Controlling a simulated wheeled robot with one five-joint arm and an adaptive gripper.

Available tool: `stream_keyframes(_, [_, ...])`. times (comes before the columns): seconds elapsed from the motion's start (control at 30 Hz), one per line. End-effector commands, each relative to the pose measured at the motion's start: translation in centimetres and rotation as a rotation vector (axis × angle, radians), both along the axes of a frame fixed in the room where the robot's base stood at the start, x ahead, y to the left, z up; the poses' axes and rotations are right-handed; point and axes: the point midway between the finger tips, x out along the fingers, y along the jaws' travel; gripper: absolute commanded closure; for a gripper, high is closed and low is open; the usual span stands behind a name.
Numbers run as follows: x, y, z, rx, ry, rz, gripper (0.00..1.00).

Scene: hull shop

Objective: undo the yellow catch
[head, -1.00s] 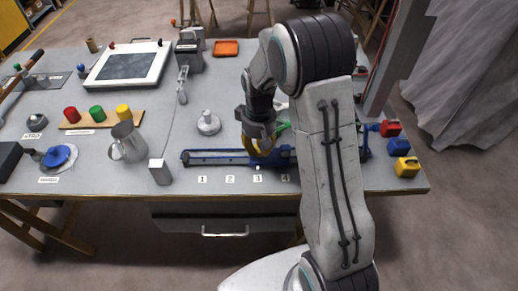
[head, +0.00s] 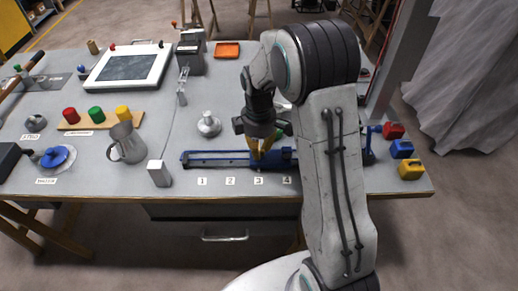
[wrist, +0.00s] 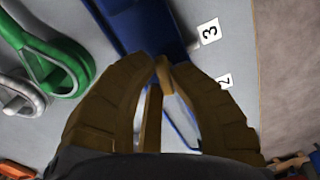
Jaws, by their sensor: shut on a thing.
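My gripper (head: 258,151) points down over a long blue rail (head: 216,158) near the front of the bench. In the wrist view its brown fingers (wrist: 163,66) close together at their tips, over the blue rail (wrist: 142,22). A small tan-yellow piece (wrist: 163,74) shows between the tips and seems to be the yellow catch. Most of it is hidden by the fingers, so I cannot tell its shape or whether it is undone. A green clip-shaped loop (wrist: 55,58) lies left of the fingers, with a grey-white loop (wrist: 18,95) beyond it.
Number tags 1 to 4 line the rail's front; tag 3 (wrist: 209,31) shows close by. A white block (head: 158,173), a metal jug (head: 126,143) and a pale knobbed piece (head: 208,125) stand left. Red, blue and yellow (head: 411,169) blocks sit at the right edge. My arm hides the rail's right part.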

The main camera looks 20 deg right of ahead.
Motion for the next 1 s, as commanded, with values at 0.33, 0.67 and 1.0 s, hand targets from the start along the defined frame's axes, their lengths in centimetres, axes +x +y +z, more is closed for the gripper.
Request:
stream_keyframes(0.33, [-0.09,0.09,-0.14,0.000,0.004,0.167,1.00])
stream_keyframes(0.67, [-0.09,0.11,-0.13,0.000,0.004,0.212,1.00])
stream_keyframes(1.0, [-0.10,0.11,-0.14,0.001,0.005,0.213,0.81])
